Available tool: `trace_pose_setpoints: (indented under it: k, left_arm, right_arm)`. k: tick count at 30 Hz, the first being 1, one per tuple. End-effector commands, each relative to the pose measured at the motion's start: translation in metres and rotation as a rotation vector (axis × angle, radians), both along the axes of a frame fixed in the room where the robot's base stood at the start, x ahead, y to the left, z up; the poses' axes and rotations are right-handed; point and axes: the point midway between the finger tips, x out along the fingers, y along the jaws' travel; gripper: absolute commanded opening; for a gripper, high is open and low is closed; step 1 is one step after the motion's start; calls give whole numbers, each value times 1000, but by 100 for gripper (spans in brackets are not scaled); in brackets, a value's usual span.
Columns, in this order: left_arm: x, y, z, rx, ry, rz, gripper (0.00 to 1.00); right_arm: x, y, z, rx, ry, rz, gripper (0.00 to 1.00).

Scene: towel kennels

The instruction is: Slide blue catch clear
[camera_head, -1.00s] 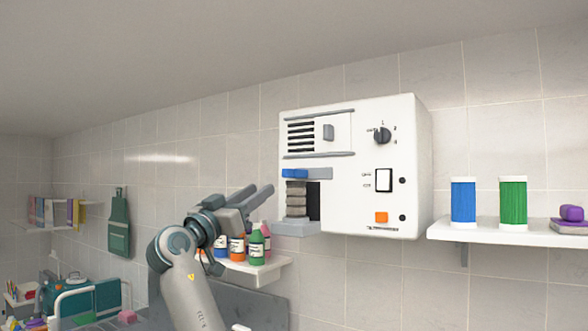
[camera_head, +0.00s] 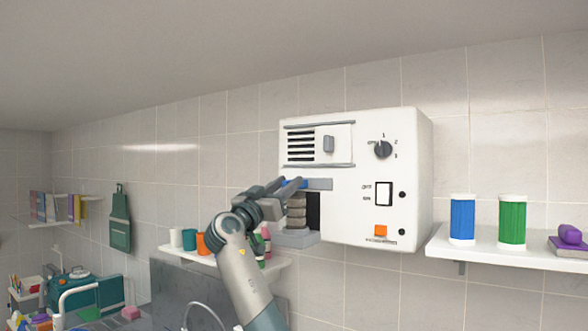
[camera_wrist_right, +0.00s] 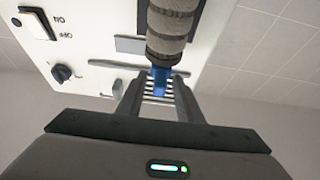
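A white wall-mounted box (camera_head: 345,215) has a small blue catch (camera_wrist_right: 160,80) on a grey rail (camera_head: 320,184), above a column of beige-grey rolls (camera_head: 296,211). My right gripper (camera_head: 288,183) is at the left end of the rail, and its fingers partly hide the catch in the head view. In the right wrist view, the fingers stand apart on either side of the catch, with gaps visible. The rolls (camera_wrist_right: 172,25) show beyond the fingertips there. My left gripper is not in view.
The box front carries a dark dial (camera_head: 383,149), a rocker switch (camera_head: 384,194) and an orange button (camera_head: 380,231). A shelf (camera_head: 190,256) with cups and bottles lies below my right arm. A right shelf (camera_head: 520,254) holds blue and green canisters.

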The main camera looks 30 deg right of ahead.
Motion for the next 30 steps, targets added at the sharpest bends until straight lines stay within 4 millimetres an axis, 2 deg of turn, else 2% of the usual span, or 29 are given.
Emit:
trace_pose_setpoints:
  k: [1,9,21,22,26,30]
  left_arm:
    - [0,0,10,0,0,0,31]
    - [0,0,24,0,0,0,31]
    - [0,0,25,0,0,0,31]
    - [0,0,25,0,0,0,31]
    - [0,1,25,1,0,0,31]
    - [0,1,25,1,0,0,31]
  right_arm:
    - [2,-8,8,-1,2,-3,33]
    - [13,-31,15,1,1,0,33]
    - [14,-35,15,1,0,0,33]
    - [14,-35,15,1,0,0,30]
    - [14,-35,15,1,0,0,0]
    - [14,-35,15,1,0,0,0]
